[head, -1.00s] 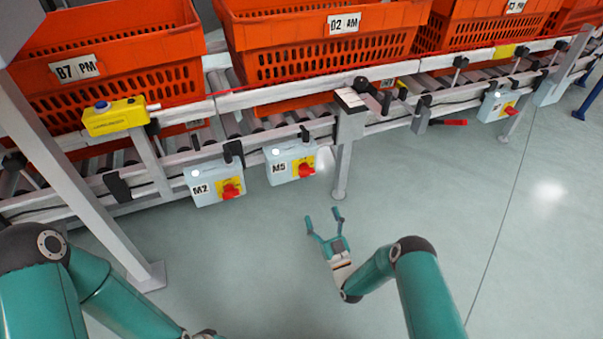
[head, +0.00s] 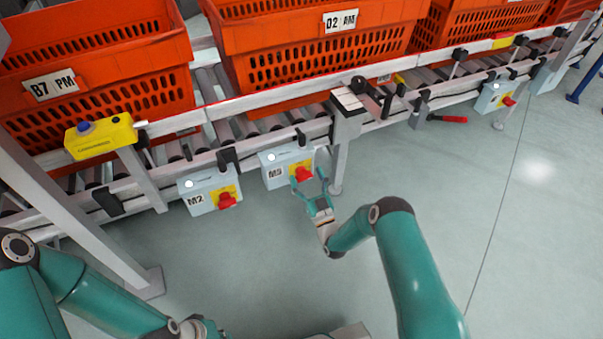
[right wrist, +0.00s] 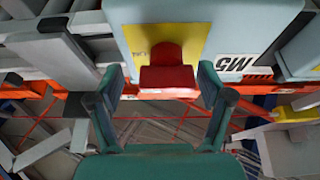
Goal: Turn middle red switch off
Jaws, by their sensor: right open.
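The red switch (head: 303,174) of the light-blue M5 box (head: 275,170) sits on a yellow plate, between the M2 box and a box further right. In the right wrist view the red switch (right wrist: 167,78) is large and lies between and ahead of my fingers. My right gripper (head: 310,183) is open and empty, just below and in front of the M5 switch. I see no clear contact between fingers and switch. Whether the switch is on or off I cannot tell. My left arm shows at the lower left; its gripper does not show.
The M2 box (head: 202,193) with its red switch (head: 227,200) is to the left. A similar box (head: 489,99) hangs further right. A grey support leg (head: 338,165) stands close right of the M5 box. Orange totes (head: 315,60) sit on the roller conveyor above. The floor in front is clear.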

